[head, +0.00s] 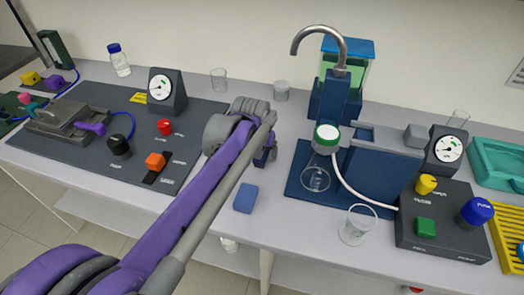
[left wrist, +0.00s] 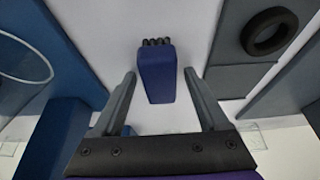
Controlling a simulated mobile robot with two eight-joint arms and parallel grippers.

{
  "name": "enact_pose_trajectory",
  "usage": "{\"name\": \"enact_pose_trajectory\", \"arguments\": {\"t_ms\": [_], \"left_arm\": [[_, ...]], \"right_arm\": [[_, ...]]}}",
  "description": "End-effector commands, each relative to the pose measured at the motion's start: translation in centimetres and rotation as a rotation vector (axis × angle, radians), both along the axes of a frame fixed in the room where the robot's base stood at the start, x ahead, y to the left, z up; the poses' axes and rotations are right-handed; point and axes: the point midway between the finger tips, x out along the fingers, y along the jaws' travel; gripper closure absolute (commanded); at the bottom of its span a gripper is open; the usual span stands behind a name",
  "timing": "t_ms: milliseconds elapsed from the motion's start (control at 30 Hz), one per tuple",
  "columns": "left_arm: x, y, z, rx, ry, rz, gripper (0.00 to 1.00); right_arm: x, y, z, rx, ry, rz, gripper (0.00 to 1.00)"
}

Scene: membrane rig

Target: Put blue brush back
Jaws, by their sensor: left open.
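In the left wrist view a dark blue brush (left wrist: 157,75) with black bristles at its top end lies between and just beyond my two fingers. My left gripper (left wrist: 160,95) is open, with a gap on both sides of the brush. In the head view my left gripper (head: 265,155) is over the bench between the dark mat and the blue stand; its own arm hides much of it. A small blue block (head: 246,198) lies on the bench nearer the front; I cannot tell whether it is the brush. My right gripper is not in view.
The blue stand (head: 292,190) with a flask and curved tap is right of my gripper. A beaker (head: 357,225) stands near the front edge, beside a button box (head: 430,245). A dark mat (head: 75,150) with a gauge and knobs is on the left.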

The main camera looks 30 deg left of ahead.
Motion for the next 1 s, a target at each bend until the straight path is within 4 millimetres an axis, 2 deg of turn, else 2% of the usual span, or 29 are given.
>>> {"name": "enact_pose_trajectory", "arguments": {"t_ms": [167, 400, 600, 767, 1000], "left_arm": [[-1.0, -0.2, 2.5, 0.000, 0.000, 0.000, 0.23], [-3.0, -0.7, 7.4, 0.000, 0.000, 0.000, 0.23], [-4.1, -1.0, 10.2, 0.000, 0.000, 0.000, 0.23], [-4.5, -1.1, 11.0, 0.000, 0.000, 0.000, 0.23], [-4.5, -1.1, 11.1, 0.000, 0.000, 0.000, 0.23]], "right_arm": [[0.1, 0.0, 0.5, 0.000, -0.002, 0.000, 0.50], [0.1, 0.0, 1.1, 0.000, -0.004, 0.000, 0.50], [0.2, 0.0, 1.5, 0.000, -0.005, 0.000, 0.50], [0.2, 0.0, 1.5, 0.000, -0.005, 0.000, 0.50], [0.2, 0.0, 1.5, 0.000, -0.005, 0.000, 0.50]]}}
